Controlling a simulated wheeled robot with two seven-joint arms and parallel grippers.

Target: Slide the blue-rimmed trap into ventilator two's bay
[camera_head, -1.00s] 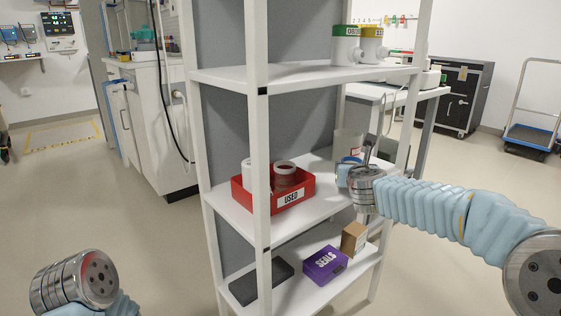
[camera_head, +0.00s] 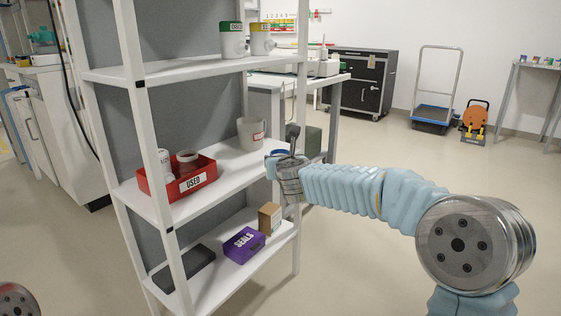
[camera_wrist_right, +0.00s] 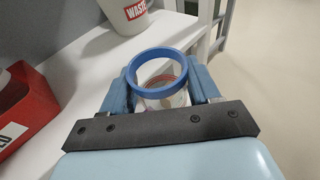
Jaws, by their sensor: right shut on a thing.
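The blue-rimmed trap, a clear cup with a blue ring, is in my right gripper (camera_wrist_right: 163,90). In the right wrist view the ring (camera_wrist_right: 160,56) faces the camera, with a finger on each side. In the head view the trap (camera_head: 272,165) is partly hidden by my right wrist, at the right end of the middle shelf (camera_head: 225,183). Whether it touches the shelf I cannot tell. My left gripper is out of view; only a metal joint of that arm shows at bottom left. I cannot make out ventilator two's bay.
A red USED bin (camera_head: 203,180) and a grey waste beaker (camera_head: 251,134) stand on the middle shelf. Green-banded (camera_head: 232,42) and yellow-banded (camera_head: 262,42) pots are above. A purple SEALS box (camera_head: 244,245) is below. A shelf post is close to my wrist.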

